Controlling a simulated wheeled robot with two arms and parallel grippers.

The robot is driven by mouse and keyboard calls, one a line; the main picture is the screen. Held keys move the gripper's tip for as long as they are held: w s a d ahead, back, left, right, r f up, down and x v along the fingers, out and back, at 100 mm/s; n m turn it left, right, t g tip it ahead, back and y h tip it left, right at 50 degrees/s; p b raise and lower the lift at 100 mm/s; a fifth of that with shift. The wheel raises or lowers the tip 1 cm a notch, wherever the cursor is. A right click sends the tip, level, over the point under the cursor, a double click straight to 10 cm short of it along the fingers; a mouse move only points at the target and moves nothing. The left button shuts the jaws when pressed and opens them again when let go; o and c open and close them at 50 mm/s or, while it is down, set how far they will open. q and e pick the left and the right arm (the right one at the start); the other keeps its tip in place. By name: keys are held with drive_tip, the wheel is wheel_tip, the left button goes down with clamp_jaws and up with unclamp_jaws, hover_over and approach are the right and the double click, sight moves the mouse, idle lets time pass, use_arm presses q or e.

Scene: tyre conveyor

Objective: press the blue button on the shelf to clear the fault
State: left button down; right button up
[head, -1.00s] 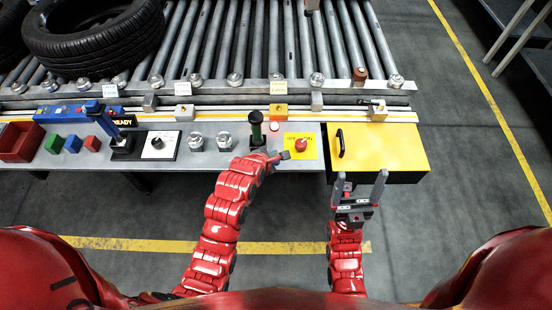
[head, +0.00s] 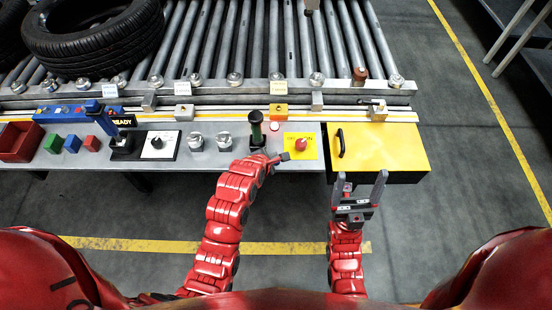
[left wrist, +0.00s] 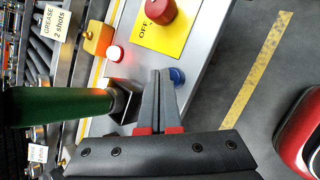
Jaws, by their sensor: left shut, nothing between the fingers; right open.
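The blue button (left wrist: 177,76) shows in the left wrist view on the grey shelf (left wrist: 205,52), just right of my left gripper's fingertips. Part of it is behind a finger, and I cannot tell whether they touch. In the head view my left arm hides the button. My left gripper (head: 285,157) is shut and empty, low over the shelf's front edge; its closed fingers (left wrist: 160,74) also show in the left wrist view. My right gripper (head: 360,184) is open and empty, in front of the yellow drawer box.
A green-handled lever (head: 256,127) stands close to my left gripper. A red knob (head: 301,146) sits on a yellow plate, with a lit red button (left wrist: 115,53) nearby. The yellow drawer box (head: 385,150) is at right. A tyre (head: 95,45) lies on the roller conveyor.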

use_arm(q)
drive_tip(key=shift+f, duration=0.5)
idle(0.5)
drive_tip(key=shift+r, duration=0.15)
drive_tip(key=shift+r+p, duration=0.3)
drive_tip(key=shift+r, duration=0.5)
drive_tip(key=shift+r+p, duration=1.3)
drive_tip(key=shift+r, duration=1.2)
drive_tip(key=shift+f, duration=0.1)
